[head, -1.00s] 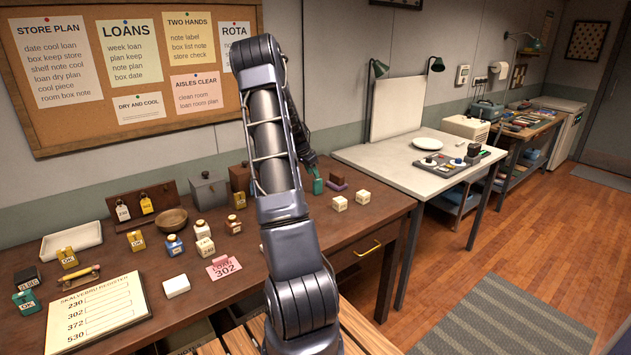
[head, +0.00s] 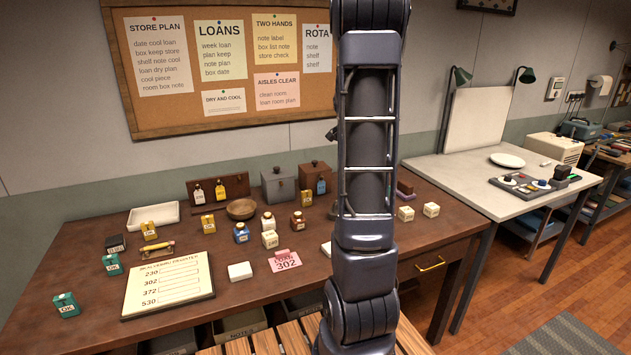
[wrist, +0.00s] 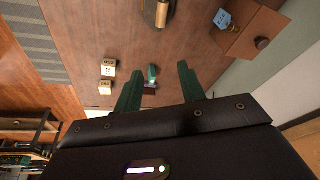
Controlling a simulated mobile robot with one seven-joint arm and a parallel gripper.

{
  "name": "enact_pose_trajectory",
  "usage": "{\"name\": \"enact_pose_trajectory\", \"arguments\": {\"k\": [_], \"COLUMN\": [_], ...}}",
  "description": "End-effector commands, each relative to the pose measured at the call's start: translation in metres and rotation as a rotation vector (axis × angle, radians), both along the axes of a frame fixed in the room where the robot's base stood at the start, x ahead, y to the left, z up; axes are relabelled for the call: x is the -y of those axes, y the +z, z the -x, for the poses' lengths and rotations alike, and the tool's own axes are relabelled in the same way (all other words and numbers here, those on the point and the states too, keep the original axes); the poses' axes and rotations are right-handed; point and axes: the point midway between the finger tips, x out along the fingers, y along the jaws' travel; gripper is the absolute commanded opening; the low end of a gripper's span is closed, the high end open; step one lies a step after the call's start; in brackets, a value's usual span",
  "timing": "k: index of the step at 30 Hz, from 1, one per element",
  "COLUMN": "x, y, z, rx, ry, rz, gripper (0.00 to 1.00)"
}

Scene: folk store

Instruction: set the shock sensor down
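My gripper (wrist: 160,88) shows in the wrist view with its two green fingers apart and nothing pinched between them. Past the fingertips, a small teal piece (wrist: 152,72) shows in the gap, beside a dark purple block (wrist: 149,90) at table level. I cannot tell for sure whether this teal piece is the shock sensor. In the head view my arm hides the gripper and the teal piece. The purple block (head: 405,189) shows just right of my arm on the brown table (head: 330,262).
Two cream cubes (head: 418,212) stand near the table's right end. A pink loan card (head: 285,262), bottles, a wooden bowl (head: 241,209), tagged teal and yellow pieces and a register board (head: 168,285) fill the left. A white table (head: 470,180) stands to the right.

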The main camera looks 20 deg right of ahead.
Motion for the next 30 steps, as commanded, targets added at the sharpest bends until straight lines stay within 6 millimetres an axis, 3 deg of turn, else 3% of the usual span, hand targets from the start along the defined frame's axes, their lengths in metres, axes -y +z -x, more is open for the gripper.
{"name": "enact_pose_trajectory", "arguments": {"k": [6,15,22,30], "x": [-0.064,-0.142,-0.192,-0.239], "y": [0.039,0.073,0.086,0.084], "z": [0.042,0.111,0.171,0.243], "rx": [0.024,0.049,0.067,0.079], "ry": [0.194,0.470,0.681,0.921], "rz": [-0.014,-0.005,0.026,0.084], "gripper": [0.40,0.40,0.40,0.40]}}
